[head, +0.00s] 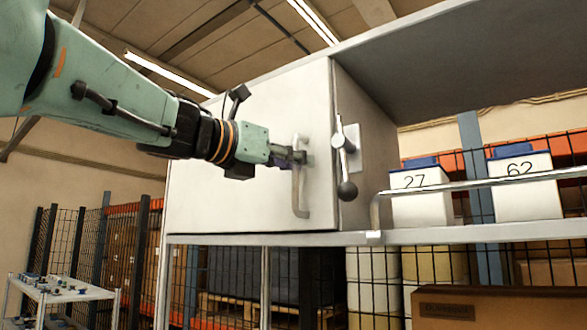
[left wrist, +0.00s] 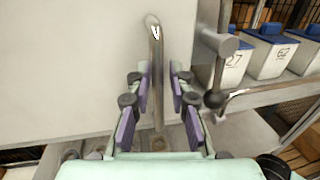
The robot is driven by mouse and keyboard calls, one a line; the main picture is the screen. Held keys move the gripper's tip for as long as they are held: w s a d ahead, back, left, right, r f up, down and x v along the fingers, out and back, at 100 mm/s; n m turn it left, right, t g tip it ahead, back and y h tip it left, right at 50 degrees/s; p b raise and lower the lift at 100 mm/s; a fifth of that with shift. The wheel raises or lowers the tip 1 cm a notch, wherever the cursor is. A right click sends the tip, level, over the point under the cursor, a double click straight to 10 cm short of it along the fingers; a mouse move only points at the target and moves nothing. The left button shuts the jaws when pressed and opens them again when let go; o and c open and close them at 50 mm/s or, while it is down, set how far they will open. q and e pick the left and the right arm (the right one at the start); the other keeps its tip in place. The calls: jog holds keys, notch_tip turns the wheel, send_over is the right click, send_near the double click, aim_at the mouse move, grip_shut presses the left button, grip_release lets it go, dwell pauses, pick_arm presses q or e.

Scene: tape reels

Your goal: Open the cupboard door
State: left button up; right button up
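The white cupboard door (head: 250,175) is the flat front of the box on the shelf and looks closed. A grey vertical bar handle (head: 300,205) sits near its right edge; in the left wrist view the handle (left wrist: 155,40) runs up between the fingers. My left gripper (head: 298,157) is at the handle's upper half. In the left wrist view the gripper's purple-padded fingers (left wrist: 160,82) stand apart on both sides of the handle, with a gap visible at the right finger. A lever latch with a dark ball knob (head: 347,190) is just right of the door edge. My right gripper is out of view.
Bins marked 27 (head: 418,208) and 62 (head: 525,190) stand on the shelf to the right, behind a metal rail (head: 480,186). A cardboard box (head: 495,308) is below the shelf. A small cart (head: 70,295) stands far left.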

pick_arm(q)
jog(key=shift+w+d+f, duration=0.25)
jog(key=shift+w+d, duration=0.05)
jog(key=shift+w, duration=0.2)
jog(key=shift+c, duration=1.9)
jog(key=shift+s+a+r, duration=0.2)
jog(key=shift+s, duration=0.15)
grip_shut()
jog(key=shift+w, duration=0.1)
jog(key=shift+w+d, duration=0.15)
jog(key=shift+s+a, duration=0.25)
